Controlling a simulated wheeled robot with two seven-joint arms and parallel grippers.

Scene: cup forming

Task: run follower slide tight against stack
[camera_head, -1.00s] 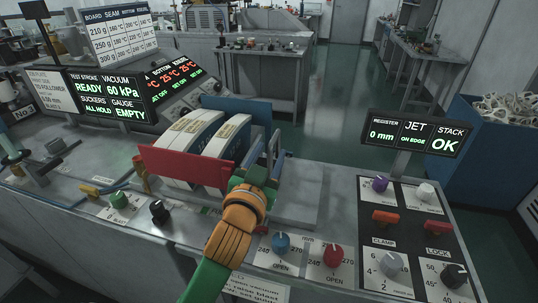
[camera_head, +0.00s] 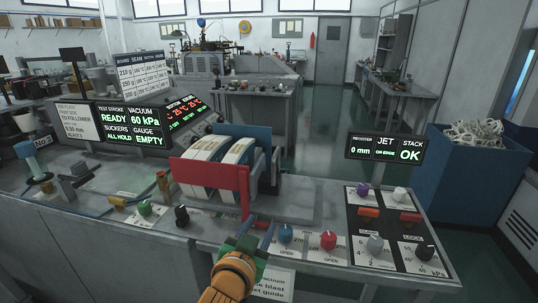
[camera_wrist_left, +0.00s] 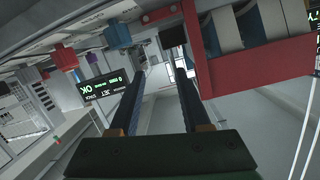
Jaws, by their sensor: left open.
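The stack (camera_head: 237,152) of white blanks stands in two blocks in a holder with a blue back plate (camera_head: 240,131). A red plate (camera_head: 207,176), which looks like the follower slide, stands across the stack's near face; I see no clear gap, but cannot tell how tightly it presses. The red plate fills the upper right of the left wrist view (camera_wrist_left: 262,70), with the blanks behind it. My left gripper (camera_head: 258,228) is in front of and below the red plate, apart from it. In the wrist view its two dark fingers (camera_wrist_left: 160,80) are spread with nothing held.
The right display (camera_head: 384,150) reads register 0 mm, jet on edge, stack OK. The left display (camera_head: 133,125) reads ready, 60 kPa, gauge empty. Blue (camera_head: 286,233) and red (camera_head: 328,240) knobs stand right of my gripper. A switch panel (camera_head: 390,215) is farther right.

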